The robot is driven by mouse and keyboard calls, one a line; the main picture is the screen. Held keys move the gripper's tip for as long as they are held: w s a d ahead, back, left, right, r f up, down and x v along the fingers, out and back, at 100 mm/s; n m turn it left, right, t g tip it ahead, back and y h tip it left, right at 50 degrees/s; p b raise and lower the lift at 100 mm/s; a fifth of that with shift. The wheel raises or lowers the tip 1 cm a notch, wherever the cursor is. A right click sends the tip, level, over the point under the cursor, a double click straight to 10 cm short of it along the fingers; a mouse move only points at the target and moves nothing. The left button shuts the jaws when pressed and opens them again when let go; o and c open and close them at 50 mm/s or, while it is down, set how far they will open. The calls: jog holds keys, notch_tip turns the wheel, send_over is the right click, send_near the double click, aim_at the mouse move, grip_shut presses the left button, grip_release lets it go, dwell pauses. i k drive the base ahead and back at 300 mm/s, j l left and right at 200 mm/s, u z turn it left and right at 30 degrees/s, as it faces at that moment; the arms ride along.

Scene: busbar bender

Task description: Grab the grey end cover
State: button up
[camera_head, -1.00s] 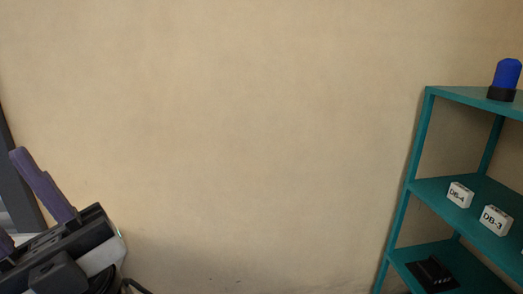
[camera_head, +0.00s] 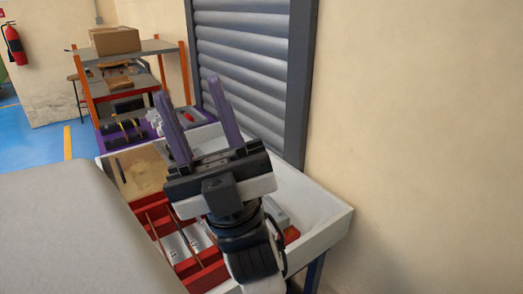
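My gripper (camera_head: 187,87) has two purple fingers spread apart, with nothing between them. It is above a white-walled tray table (camera_head: 318,192), pointing up and away toward the back. I cannot pick out the grey end cover for certain. A light grey piece (camera_head: 277,213) lies in the tray just right of my wrist, partly hidden by it, and I cannot tell what it is. My gripper and wrist hide the middle of the tray.
Red bins (camera_head: 205,277) with pale parts fill the tray's near side. Beyond it stand a purple-edged tray (camera_head: 125,137) and an orange rack (camera_head: 172,45) with a cardboard box (camera_head: 115,41). A grey surface (camera_head: 60,220) fills the lower left. A shutter (camera_head: 245,65) and wall close off the right.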

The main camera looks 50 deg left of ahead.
aim_at(282, 219)
jog(key=i+l+u, duration=0.2)
jog(key=u, duration=0.3)
jog(key=i+l+u, duration=0.2)
jog(key=l+u, duration=0.3)
jog(key=i+l+u, duration=0.1)
jog(key=l+u, duration=0.5)
jog(key=l, duration=0.2)
jog(key=i+l, duration=0.1)
jog(key=i+j, duration=0.15)
jog(key=i, duration=0.3)
